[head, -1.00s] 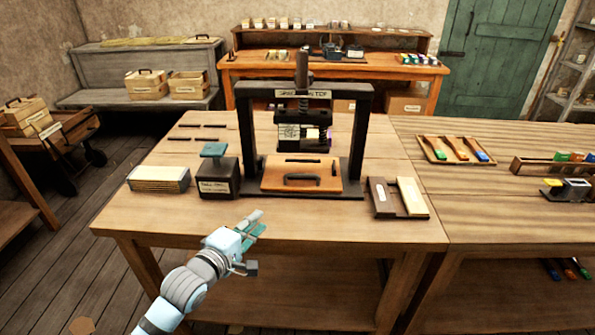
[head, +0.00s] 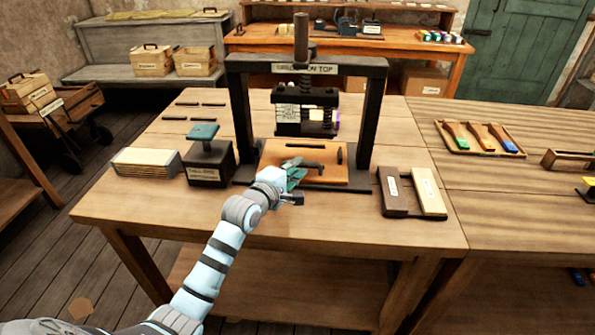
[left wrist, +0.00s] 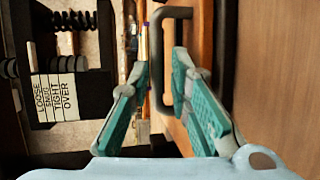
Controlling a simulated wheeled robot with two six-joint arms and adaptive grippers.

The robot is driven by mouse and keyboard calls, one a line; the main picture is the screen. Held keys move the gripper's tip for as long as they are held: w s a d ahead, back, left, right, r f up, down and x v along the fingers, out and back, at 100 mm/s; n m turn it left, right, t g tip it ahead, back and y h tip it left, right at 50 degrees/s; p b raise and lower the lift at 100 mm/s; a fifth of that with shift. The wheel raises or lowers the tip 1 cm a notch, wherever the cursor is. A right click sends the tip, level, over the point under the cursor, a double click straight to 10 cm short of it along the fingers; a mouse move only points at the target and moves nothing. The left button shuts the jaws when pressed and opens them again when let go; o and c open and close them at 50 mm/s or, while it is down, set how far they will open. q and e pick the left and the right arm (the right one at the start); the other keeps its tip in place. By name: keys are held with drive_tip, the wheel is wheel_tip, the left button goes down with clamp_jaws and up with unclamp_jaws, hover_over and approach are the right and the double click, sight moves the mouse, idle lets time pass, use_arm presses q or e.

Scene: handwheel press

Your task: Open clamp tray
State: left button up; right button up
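The clamp tray (head: 275,152) is an orange-brown wooden board lying in the base of the dark handwheel press (head: 376,110). Its dark U-shaped handle (left wrist: 157,62) shows in the left wrist view. My left gripper (head: 297,174) is at the tray's front, over the handle, and partly hides it in the head view. In the left wrist view, the teal-padded fingers (left wrist: 162,75) are apart, one on each side of the handle bar. I see no clear grip on it. My right gripper is not in view.
The press head (head: 305,118) hangs above the tray. A dark box with a green-topped stamp (head: 205,165) and a stack of pale sheets (head: 150,162) stand left. A two-tone block holder (head: 411,192) lies right. The table's front strip is bare.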

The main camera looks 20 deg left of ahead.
use_arm(q)
drive_tip(key=shift+w+f, duration=0.15)
drive_tip(key=shift+w, duration=0.65)
clamp_jaws()
